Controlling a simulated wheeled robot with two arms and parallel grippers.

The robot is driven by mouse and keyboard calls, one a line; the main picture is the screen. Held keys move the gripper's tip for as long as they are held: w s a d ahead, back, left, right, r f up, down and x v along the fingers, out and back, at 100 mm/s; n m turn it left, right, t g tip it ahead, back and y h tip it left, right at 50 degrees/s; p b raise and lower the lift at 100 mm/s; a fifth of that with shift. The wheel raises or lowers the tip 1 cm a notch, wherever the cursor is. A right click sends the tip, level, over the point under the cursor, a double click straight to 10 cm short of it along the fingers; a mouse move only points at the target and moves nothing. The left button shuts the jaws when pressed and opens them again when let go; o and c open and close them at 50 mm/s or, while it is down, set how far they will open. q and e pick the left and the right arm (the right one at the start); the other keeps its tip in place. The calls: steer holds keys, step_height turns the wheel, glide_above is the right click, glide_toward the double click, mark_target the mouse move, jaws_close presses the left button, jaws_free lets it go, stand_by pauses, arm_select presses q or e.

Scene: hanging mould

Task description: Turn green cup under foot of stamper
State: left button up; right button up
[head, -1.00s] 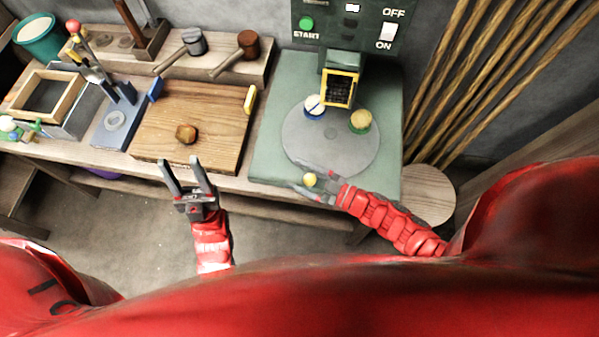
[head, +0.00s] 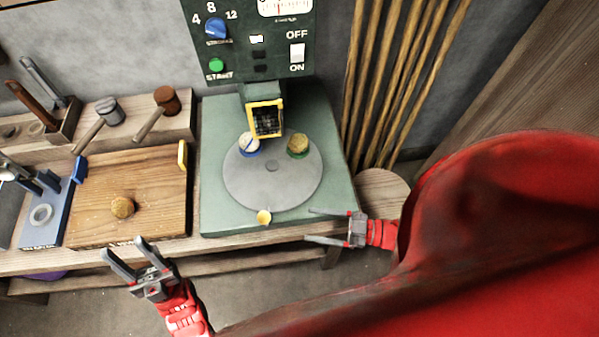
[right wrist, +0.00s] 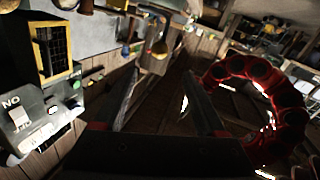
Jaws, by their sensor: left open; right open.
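The green cup (head: 298,146), with a tan filling, stands at the back right of the grey turntable (head: 240,190). The blue cup (head: 249,151) stands at the back left, and a yellow cup (head: 264,217) at the front edge. The stamper (head: 265,118) shows as a dark grid in a yellow frame above the back, between the blue and green cups. Its foot cannot be made out. My right gripper (head: 310,225) is open and empty, right of the yellow cup and apart from it. My left gripper (head: 120,248) is open and empty in front of the wooden board.
The control panel (head: 246,45) with START button and ON/OFF switch stands behind the stamper. A wooden board (head: 150,205) with a brown lump lies left. A round stool (head: 383,195) and leaning poles (head: 398,80) are at right. Mallets lie behind the board.

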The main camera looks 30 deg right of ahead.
steer(key=shift+s+d, duration=0.2)
